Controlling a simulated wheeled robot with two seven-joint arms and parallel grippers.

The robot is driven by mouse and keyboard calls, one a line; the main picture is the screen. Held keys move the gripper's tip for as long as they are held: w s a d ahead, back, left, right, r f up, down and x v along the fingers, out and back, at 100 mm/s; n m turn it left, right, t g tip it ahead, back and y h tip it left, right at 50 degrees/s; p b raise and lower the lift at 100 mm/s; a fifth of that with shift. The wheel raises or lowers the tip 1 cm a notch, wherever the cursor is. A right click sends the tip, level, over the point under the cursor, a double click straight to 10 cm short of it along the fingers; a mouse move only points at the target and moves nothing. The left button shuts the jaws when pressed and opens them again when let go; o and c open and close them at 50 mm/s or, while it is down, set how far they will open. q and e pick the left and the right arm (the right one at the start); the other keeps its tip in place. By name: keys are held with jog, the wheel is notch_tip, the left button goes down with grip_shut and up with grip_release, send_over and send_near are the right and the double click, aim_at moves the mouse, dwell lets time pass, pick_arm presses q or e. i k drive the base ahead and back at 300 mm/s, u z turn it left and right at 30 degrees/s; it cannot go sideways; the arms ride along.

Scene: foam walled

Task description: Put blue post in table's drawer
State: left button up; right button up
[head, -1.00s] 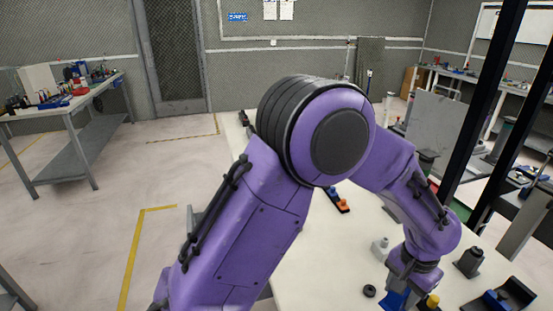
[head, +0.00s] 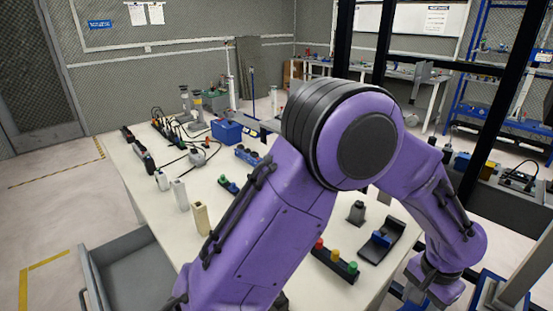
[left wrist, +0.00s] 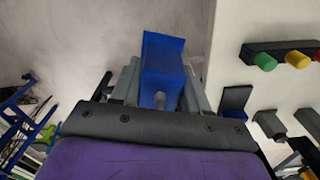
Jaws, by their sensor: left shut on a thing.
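My left gripper (left wrist: 160,80) is shut on the blue post (left wrist: 162,62), which sticks out between the fingers in the left wrist view. Bare floor shows behind the post there, with the table edge to its right. In the head view my purple left arm arches across the middle, and the left gripper (head: 428,290) hangs low at the right, partly cut off by the frame. The table (head: 150,165) has a grey drawer (head: 135,270) pulled open at the lower left; its visible inside looks empty. My right gripper is not in view.
The table carries a black block with coloured knobs (head: 335,262), a black holder (head: 383,242), a dark grey post (head: 357,212), a beige post (head: 201,218) and a blue box (head: 227,132). Dark uprights (head: 400,50) stand at the right. Floor left of the table is clear.

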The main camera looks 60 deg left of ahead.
aim_at(154, 281)
jog(key=k, duration=1.45)
jog(key=u, duration=1.9)
jog(key=i, duration=1)
jog(key=z, duration=0.1)
